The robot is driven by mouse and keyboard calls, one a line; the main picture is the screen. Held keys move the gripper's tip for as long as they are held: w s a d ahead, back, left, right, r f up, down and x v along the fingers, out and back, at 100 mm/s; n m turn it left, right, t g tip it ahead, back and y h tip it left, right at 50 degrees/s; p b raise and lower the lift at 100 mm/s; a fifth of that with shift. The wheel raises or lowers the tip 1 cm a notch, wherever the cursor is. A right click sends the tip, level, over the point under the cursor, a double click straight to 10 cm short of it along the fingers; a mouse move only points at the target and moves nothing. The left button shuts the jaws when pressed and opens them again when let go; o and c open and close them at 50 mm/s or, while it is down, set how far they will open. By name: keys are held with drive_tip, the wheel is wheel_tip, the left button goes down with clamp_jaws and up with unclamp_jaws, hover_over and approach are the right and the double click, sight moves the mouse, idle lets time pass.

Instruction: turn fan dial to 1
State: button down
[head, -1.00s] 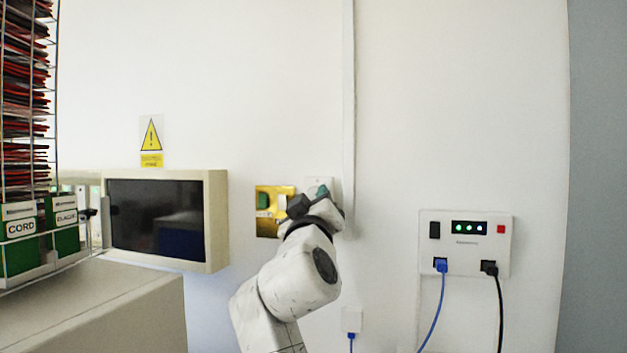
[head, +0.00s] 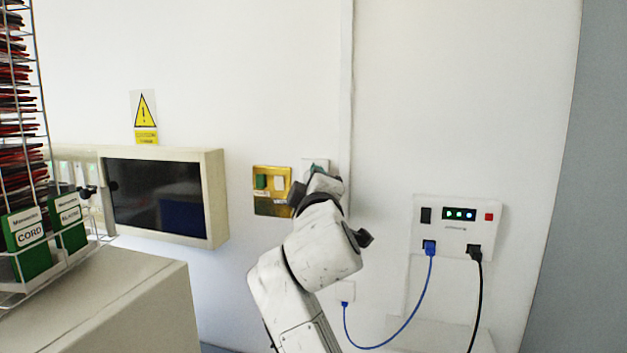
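A white wall plate (head: 309,163) shows behind the end of my arm, with a small patch of green at its lower edge. I cannot tell whether this is the fan dial, and no numbers can be read. My gripper (head: 316,180) is at the wall in front of this plate. My own wrist hides its fingers, so I cannot see whether they are open or touching anything.
A brass switch plate (head: 272,206) with a green and a white rocker is just left of my gripper. A vertical conduit (head: 346,90) runs beside it. A wall cabinet (head: 216,200) is left; a socket panel (head: 480,206) with blue and black cables is right.

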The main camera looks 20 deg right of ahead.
drive_tip(key=shift+a, duration=0.1)
drive_tip(key=c, duration=0.8)
unclamp_jaws()
drive_tip(key=b+v, duration=0.3)
drive_tip(key=v, duration=0.7)
drive_tip(key=shift+s+f, duration=0.15)
drive_tip(key=shift+s, duration=0.2)
